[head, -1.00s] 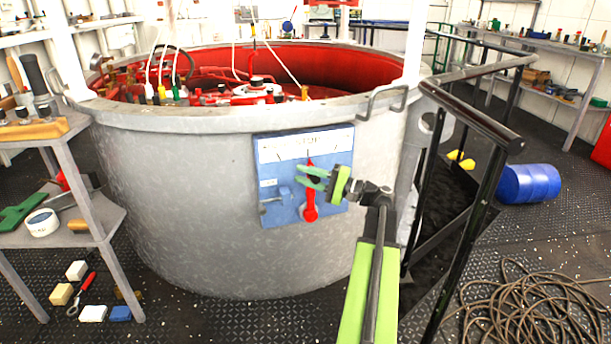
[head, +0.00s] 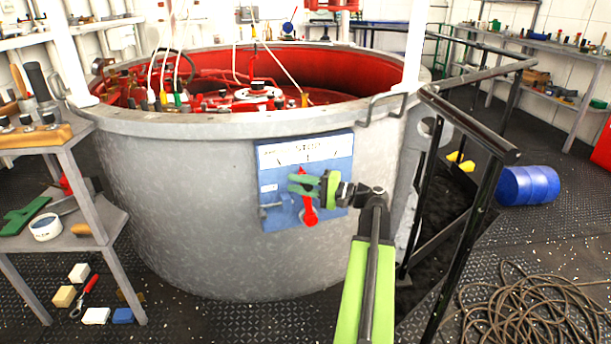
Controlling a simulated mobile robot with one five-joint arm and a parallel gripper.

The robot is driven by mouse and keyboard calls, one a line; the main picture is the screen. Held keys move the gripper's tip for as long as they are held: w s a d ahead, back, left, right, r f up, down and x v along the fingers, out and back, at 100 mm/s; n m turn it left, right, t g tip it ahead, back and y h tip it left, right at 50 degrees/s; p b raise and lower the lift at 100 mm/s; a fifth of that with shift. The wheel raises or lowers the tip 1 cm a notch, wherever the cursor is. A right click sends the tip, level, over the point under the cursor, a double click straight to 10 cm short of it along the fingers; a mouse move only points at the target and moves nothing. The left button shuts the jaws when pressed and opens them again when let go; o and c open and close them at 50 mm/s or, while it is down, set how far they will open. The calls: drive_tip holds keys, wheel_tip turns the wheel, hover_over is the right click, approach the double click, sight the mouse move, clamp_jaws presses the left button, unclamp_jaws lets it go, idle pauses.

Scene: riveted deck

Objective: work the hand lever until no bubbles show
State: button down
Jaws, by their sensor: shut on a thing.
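A red hand lever (head: 309,215) is mounted on a blue panel (head: 336,150) with a white label strip, on the outside of a big grey round tank (head: 200,200). The lever stands roughly upright, its round end at the bottom. My green gripper (head: 303,184) is in front of the panel, shut on the lever's upper part, and its fingers hide some of it. A small blue fitting (head: 271,208) sits left of the lever. I cannot make out any bubbles or a place where they show.
A grey shelf stand (head: 85,180) with tools is at the left. Black handrails (head: 480,210) rise close to the right of my arm. A coiled hose (head: 525,308) and a blue drum (head: 528,185) lie on the right. Small blocks (head: 95,316) lie on the floor at lower left.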

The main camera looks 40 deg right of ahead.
drive_tip(key=a, duration=0.1)
drive_tip(key=w+a+f+n+g+p, duration=0.1)
drive_tip(key=a+g+h, duration=0.1)
drive_tip(key=shift+w+a+f+n, duration=0.3)
drive_tip(key=shift+w+a+f, duration=0.1)
drive_tip(key=c, duration=1.2)
unclamp_jaws()
drive_tip(key=shift+d, duration=0.1)
drive_tip(key=p+v, duration=0.3)
drive_tip(key=v, duration=1.4)
drive_tip(key=shift+s+r, duration=0.1)
drive_tip(key=shift+s, duration=0.15)
